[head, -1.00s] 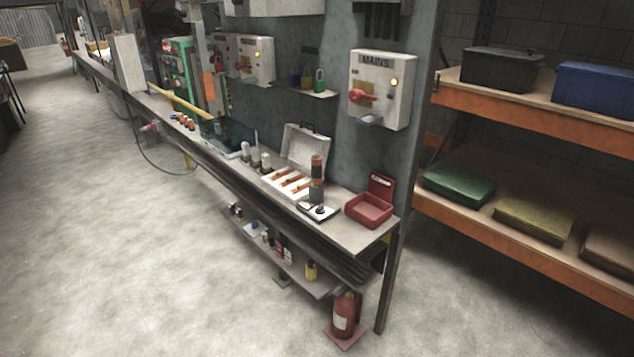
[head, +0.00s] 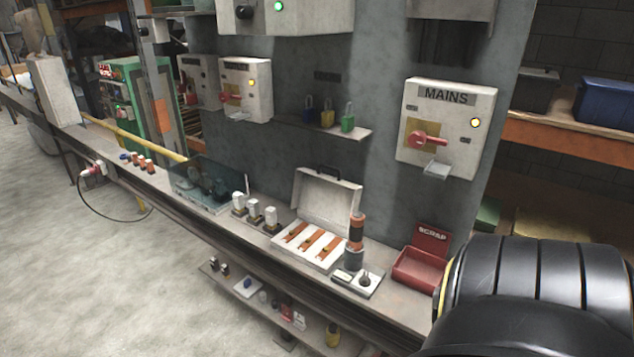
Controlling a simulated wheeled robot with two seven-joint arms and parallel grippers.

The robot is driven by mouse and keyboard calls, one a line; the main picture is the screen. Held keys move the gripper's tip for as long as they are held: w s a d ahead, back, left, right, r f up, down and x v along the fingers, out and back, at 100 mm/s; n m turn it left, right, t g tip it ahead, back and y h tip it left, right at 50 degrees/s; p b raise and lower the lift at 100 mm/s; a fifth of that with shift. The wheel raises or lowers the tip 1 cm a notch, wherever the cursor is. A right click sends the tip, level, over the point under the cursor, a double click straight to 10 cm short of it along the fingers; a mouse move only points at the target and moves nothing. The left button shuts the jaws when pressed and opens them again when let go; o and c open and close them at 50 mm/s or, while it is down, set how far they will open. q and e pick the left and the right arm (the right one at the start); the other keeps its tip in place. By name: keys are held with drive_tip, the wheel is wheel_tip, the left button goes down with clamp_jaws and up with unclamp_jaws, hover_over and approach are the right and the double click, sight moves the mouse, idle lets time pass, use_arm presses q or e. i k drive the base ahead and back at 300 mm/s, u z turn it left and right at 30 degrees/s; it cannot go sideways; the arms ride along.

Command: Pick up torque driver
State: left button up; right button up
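An upright tool with an orange and black grip (head: 356,236), which looks like the torque driver, stands at the front right of the workbench. The upright tool partly covers the case's right edge. Neither gripper shows in the head view. Only a black link of my own arm fills the lower right corner.
A red scrap bin (head: 418,270) stands right of the upright tool, close to my arm link. White-topped pieces (head: 254,212) and a clear cover (head: 205,186) are further left on the bench. A MAINS box (head: 446,128) and a padlock shelf (head: 318,128) are on the wall behind.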

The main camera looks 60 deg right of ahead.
sight(355, 227)
drive_tip(key=z, duration=0.85)
drive_tip(key=i, duration=1.05)
drive_tip(key=z, duration=1.15)
